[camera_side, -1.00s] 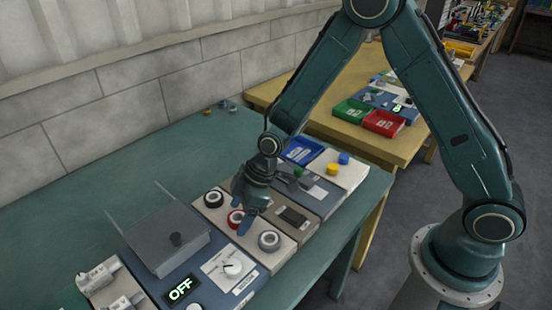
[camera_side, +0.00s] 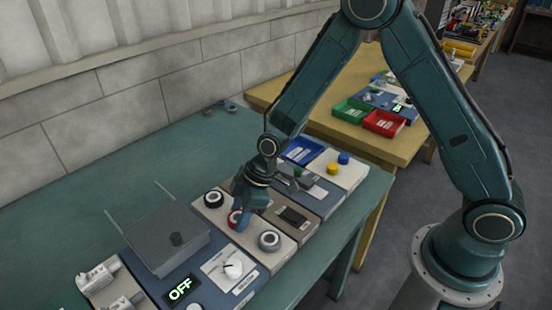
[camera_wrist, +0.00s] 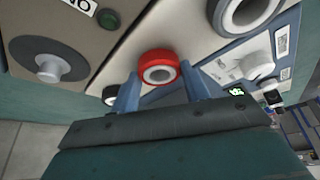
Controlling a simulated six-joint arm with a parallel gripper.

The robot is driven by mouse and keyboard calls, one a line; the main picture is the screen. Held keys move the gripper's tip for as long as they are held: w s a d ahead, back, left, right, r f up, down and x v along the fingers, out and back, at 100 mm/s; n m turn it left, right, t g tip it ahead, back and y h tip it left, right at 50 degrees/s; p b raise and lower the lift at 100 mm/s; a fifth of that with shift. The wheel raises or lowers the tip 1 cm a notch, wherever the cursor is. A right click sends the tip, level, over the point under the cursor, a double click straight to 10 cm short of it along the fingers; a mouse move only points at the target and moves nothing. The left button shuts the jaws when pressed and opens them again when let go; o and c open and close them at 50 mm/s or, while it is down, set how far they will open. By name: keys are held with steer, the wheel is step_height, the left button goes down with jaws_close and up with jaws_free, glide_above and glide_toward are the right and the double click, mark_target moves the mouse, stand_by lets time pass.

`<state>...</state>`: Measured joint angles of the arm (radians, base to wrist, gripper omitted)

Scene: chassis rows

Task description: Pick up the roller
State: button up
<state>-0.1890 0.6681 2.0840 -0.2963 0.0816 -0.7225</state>
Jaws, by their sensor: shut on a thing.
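The roller is a red ring-shaped piece with a pale grey hub; in the wrist view the red roller (camera_wrist: 158,70) sits between my two blue fingers. In the side view the red roller (camera_side: 235,218) shows in part below my gripper, in the middle of a beige panel (camera_side: 252,240). My gripper (camera_side: 242,213) is shut on the roller; its fingers also show in the wrist view (camera_wrist: 160,92). I cannot tell whether the roller touches the panel. A black-rimmed roller (camera_side: 213,198) and a grey roller (camera_side: 269,240) sit on the same panel, on either side of the red one.
A blue bin (camera_side: 303,150) and a yellow button (camera_side: 333,168) lie to the right. The table's back left is clear.

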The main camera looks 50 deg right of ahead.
steer(key=shift+r, duration=0.2)
step_height(320, 180, up, 20)
steer(key=shift+f, duration=0.2)
stand_by(0.5)
steer(key=shift+d, duration=0.1)
stand_by(0.5)
steer(key=w+d+f, duration=0.2)
steer(key=d, duration=0.5)
steer(key=w+d+f, duration=0.3)
steer(key=d, duration=0.4)
steer(key=w+d+f, duration=0.2)
steer(key=d+f, duration=0.1)
steer(key=d, duration=0.4)
steer(key=shift+w+f, duration=0.25)
steer(key=shift+w, duration=0.05)
steer(key=shift+a+f, duration=0.1)
steer(key=shift+f, duration=0.05)
steer(key=shift+f, duration=4.25)
